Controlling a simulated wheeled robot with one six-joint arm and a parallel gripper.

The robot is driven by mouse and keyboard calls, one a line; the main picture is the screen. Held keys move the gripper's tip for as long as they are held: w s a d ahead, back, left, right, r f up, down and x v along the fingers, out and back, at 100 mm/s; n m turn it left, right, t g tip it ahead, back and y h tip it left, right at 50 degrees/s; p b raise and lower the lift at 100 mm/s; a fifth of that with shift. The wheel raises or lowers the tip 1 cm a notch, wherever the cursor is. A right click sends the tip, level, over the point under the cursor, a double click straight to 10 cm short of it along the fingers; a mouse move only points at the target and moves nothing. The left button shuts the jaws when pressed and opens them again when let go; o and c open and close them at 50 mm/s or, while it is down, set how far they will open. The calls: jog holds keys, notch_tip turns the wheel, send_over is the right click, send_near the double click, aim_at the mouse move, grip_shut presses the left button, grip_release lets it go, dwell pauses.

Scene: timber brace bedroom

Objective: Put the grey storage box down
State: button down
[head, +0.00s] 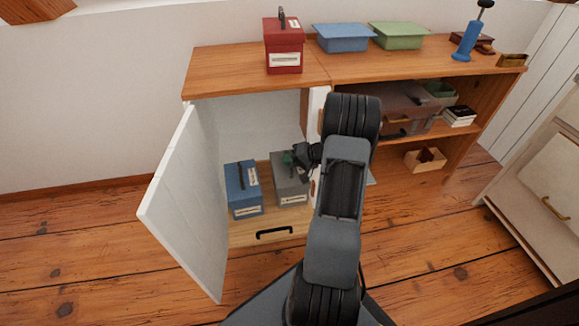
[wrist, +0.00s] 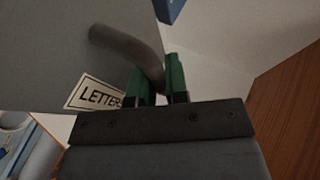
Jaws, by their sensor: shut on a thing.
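The grey storage box (head: 289,180) is inside the open cabinet, to the right of a blue box (head: 244,189). In the head view it appears at the level of the wooden cabinet floor; whether it touches cannot be told. In the wrist view the grey box (wrist: 60,45) fills the upper left, with a "LETTERS" label and a dark curved handle (wrist: 130,48). My gripper (head: 290,158) is shut on that handle, its green fingers (wrist: 160,82) on either side of it. My arm hides the area right of the box.
The white cabinet door (head: 187,200) stands open at the left. A red box (head: 284,46), a blue bin (head: 343,38) and a green bin (head: 399,36) stand on top. Open shelves are at right.

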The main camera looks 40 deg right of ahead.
jog(key=shift+f, duration=0.95)
jog(key=shift+f+b, duration=0.25)
jog(key=shift+b, duration=0.25)
jog(key=c, duration=1.1)
grip_release()
jog(key=shift+r, duration=0.1)
